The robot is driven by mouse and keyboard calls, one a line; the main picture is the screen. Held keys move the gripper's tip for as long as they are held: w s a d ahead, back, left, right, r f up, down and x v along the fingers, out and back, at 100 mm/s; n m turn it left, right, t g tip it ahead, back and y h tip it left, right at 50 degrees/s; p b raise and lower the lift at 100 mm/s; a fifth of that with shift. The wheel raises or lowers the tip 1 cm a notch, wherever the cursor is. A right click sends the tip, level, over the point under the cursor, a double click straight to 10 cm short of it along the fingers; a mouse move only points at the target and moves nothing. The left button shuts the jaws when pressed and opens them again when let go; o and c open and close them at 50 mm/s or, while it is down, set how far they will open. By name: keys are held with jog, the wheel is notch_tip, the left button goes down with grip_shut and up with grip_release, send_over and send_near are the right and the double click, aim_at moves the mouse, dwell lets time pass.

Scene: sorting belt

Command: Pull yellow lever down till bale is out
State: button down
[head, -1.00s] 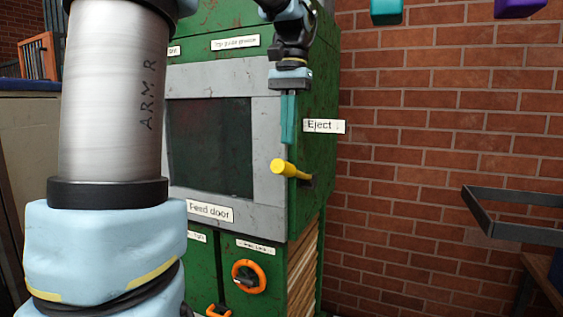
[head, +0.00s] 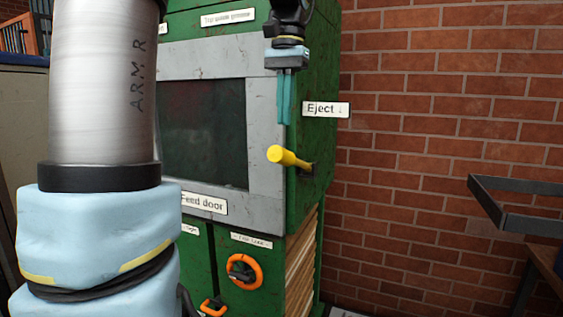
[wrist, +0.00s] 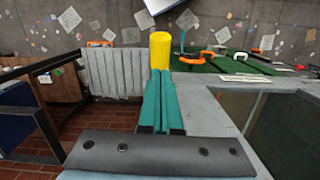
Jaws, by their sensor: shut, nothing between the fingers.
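The yellow lever (head: 287,157) sticks out from the right side of the green baling machine (head: 325,180), below the "Eject" label (head: 326,109). My gripper (head: 284,122) points down with its teal fingers shut and empty, its tips a little above the lever in the head view. In the wrist view the yellow lever (wrist: 160,50) stands just beyond the tips of my gripper (wrist: 159,74). I cannot tell whether they touch. A stack of layered tan material (head: 301,265) shows at the machine's lower side; I cannot tell if it is the bale.
The grey-framed feed door (head: 205,130) is left of the lever. Orange handles (head: 244,271) sit on the lower green doors. A dark metal frame (head: 510,205) stands at the right by the brick wall (head: 430,130). The space right of the lever looks clear.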

aim_at(288, 151)
jog(key=shift+s+a+f+b, duration=0.1)
jog(key=shift+s+f+b, duration=0.05)
jog(key=shift+f+b, duration=1.25)
jog(key=shift+s+a+f+b, duration=0.1)
jog(key=shift+s+f+b, duration=0.05)
jog(key=shift+f+b, duration=1.25)
jog(key=shift+f+b, duration=1.2)
jog(key=shift+f, duration=1.1)
jog(key=shift+r, duration=0.1)
jog(key=shift+w+d+r+p, duration=0.15)
jog(key=shift+r+p, duration=0.05)
jog(key=shift+p, duration=0.2)
jog(key=shift+w+d+r+p, duration=0.25)
jog(key=shift+w+p, duration=0.15)
jog(key=shift+p, duration=0.25)
jog(key=shift+w+d+r+p, duration=0.25)
jog(key=shift+w+p, duration=0.15)
jog(key=shift+p, duration=0.2)
jog(key=shift+w+d+p, duration=0.2)
jog(key=shift+w+p, duration=0.1)
jog(key=shift+f, duration=0.25)
